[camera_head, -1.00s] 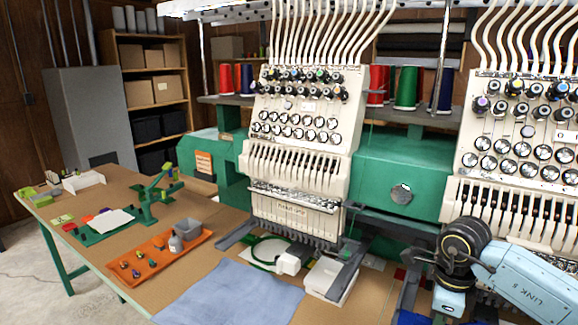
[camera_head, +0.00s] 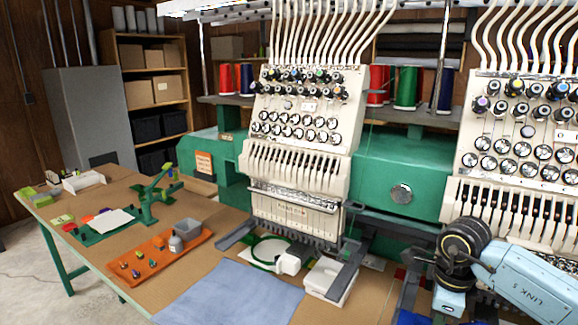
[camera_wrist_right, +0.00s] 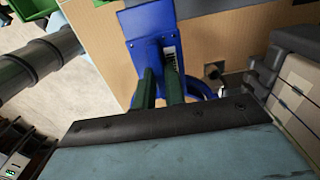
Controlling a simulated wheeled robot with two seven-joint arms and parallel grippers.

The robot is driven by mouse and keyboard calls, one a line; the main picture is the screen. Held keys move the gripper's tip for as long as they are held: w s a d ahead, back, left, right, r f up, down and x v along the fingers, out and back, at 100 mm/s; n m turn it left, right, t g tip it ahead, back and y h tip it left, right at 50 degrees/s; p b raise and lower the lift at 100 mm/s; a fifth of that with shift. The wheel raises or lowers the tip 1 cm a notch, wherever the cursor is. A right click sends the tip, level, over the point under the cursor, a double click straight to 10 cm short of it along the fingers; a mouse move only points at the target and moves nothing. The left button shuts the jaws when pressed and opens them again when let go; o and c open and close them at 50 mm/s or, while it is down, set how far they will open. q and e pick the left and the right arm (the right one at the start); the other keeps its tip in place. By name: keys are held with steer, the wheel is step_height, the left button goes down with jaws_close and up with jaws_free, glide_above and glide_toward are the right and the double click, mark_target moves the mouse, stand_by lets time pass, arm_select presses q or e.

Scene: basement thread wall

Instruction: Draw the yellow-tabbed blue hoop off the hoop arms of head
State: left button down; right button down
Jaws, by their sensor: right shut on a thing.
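In the right wrist view, my right gripper (camera_wrist_right: 161,88) has two dark green fingers shut on a blue bracket-like part (camera_wrist_right: 146,48) of the blue hoop. A curved blue rim of the hoop (camera_wrist_right: 207,90) shows beyond the fingers. I cannot make out a yellow tab. In the head view my right arm reaches in at the lower right, in front of the right-hand embroidery head (camera_head: 520,140). Its fingers are not visible there, and that head's hoop arms are largely hidden. My left gripper is not in view.
The left-hand embroidery head (camera_head: 303,130) stands over a green hoop (camera_head: 262,262). A white bin (camera_head: 325,281) sits beside it. A blue cloth (camera_head: 228,295) and an orange tray (camera_head: 150,262) lie on the table. Dark metal arms (camera_head: 352,265) stick out near the bin.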

steer(key=shift+r, duration=0.1)
stand_by(0.5)
steer(key=shift+r+p, duration=0.35)
steer(key=shift+r, duration=0.2)
steer(key=s+a+p, duration=0.1)
steer(key=s+a, duration=0.2)
steer(key=s, duration=0.2)
steer(key=shift+s+a+p, duration=0.3)
steer(key=shift+s+p, duration=0.05)
steer(key=shift+s, duration=0.05)
